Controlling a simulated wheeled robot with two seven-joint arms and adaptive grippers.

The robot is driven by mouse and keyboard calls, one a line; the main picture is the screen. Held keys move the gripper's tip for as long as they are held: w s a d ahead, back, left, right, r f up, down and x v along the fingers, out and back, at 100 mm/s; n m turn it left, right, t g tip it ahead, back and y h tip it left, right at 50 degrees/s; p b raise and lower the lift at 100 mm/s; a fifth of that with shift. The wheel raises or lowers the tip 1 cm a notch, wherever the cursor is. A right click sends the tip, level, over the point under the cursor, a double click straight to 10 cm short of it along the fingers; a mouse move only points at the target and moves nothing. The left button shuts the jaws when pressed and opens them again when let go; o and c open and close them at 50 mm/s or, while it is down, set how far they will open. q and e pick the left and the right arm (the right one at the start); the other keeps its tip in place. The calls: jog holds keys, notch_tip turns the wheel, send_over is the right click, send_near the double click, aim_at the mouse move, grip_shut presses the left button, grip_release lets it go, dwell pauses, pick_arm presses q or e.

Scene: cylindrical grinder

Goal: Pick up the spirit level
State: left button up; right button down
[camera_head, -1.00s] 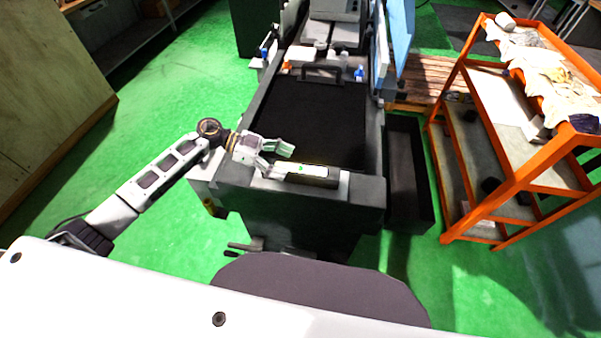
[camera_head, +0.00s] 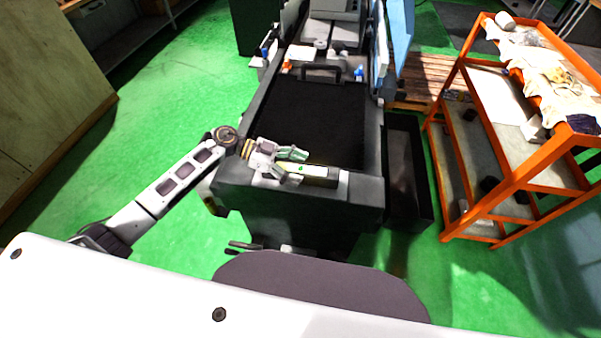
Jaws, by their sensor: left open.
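The spirit level (camera_head: 318,173) is a small, narrow bar with a dark top and a green spot near its left end. It lies on the pale ledge at the near end of the grinder (camera_head: 300,197). My left gripper (camera_head: 298,166) is open at the left end of the level, with its fingers pointing right. One finger is on the far side and the other is over the near left end. I cannot tell whether they touch it. The left end is partly hidden by the fingers. My right gripper is not in view.
The black grinder bed (camera_head: 310,115) lies behind the ledge, with a handle and small bottles at its far end. A dark open bin (camera_head: 408,185) stands to the right. An orange shelf cart (camera_head: 510,185) with rags is farther right. Green floor at left is clear.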

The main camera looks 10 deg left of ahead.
aim_at(296, 168)
pick_arm(q)
jog(key=shift+c, duration=0.2)
grip_shut()
jog(key=shift+r, duration=0.1)
jog(key=shift+r, duration=0.1)
jog(key=shift+w+r, duration=0.1)
jog(key=shift+r, duration=0.4)
notch_tip(296, 168, up, 9)
jog(key=shift+b, duration=0.35)
dwell(0.6)
